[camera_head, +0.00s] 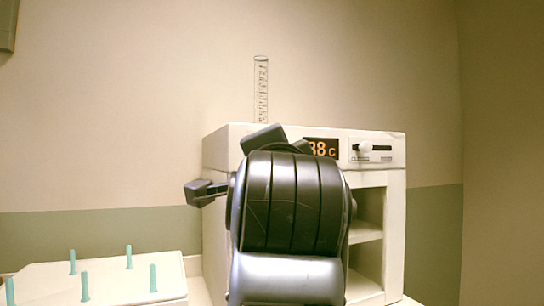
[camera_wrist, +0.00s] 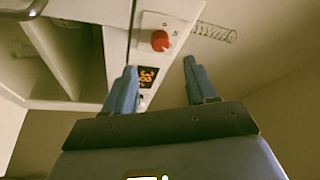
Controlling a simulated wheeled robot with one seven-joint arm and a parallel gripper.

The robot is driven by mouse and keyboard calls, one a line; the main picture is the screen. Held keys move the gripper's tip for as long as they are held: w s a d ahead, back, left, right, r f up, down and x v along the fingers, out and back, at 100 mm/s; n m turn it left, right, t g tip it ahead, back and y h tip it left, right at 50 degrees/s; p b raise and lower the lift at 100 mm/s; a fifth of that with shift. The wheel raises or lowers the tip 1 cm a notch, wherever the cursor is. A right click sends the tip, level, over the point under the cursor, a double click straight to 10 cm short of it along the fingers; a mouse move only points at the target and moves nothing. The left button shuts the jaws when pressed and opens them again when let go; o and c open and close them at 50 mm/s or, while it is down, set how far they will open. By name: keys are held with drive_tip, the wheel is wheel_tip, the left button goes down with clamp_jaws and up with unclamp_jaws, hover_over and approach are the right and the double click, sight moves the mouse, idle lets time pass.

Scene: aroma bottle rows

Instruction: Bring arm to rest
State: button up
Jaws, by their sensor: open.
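My gripper (camera_wrist: 160,75) is open and empty in the wrist view, its two blue-grey fingers apart. In the head view my dark arm and gripper (camera_head: 222,164) rise in front of the white cabinet (camera_head: 222,195). Two dark blocky finger ends show at the upper left of the arm. The cabinet also shows in the wrist view (camera_wrist: 117,45), tilted, with a red knob (camera_wrist: 160,41) and a lit display (camera_wrist: 148,77) beyond the fingers. In the head view the display (camera_head: 320,148) reads about 38 C, partly covered by my arm.
A slider (camera_head: 372,148) is on the cabinet's front, above open shelves (camera_head: 366,232). A graduated glass cylinder (camera_head: 261,90) stands on top. A white block (camera_head: 110,283) with several teal pegs is at the lower left. The wall area at right is free.

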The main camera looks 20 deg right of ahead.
idle(0.4)
drive_tip(key=s+d+f+n+y+p, duration=0.15)
drive_tip(key=s+f+n, duration=0.3)
drive_tip(key=f, duration=0.55)
drive_tip(key=s+f+n+y, duration=0.35)
drive_tip(key=f+n, duration=0.25)
drive_tip(key=f, duration=0.4)
drive_tip(key=s+d+f+n+y+p, duration=0.1)
drive_tip(key=s+f+n, duration=0.4)
drive_tip(key=f, duration=0.6)
drive_tip(key=s+f+n+g+p, duration=0.1)
drive_tip(key=s+f+g, duration=0.1)
drive_tip(key=s, duration=1.3)
drive_tip(key=s+f+g, duration=0.2)
drive_tip(key=s+f, duration=0.3)
drive_tip(key=s, duration=0.9)
drive_tip(key=shift+s+d+n+y+p, duration=0.35)
drive_tip(key=shift+d+y+p, duration=0.05)
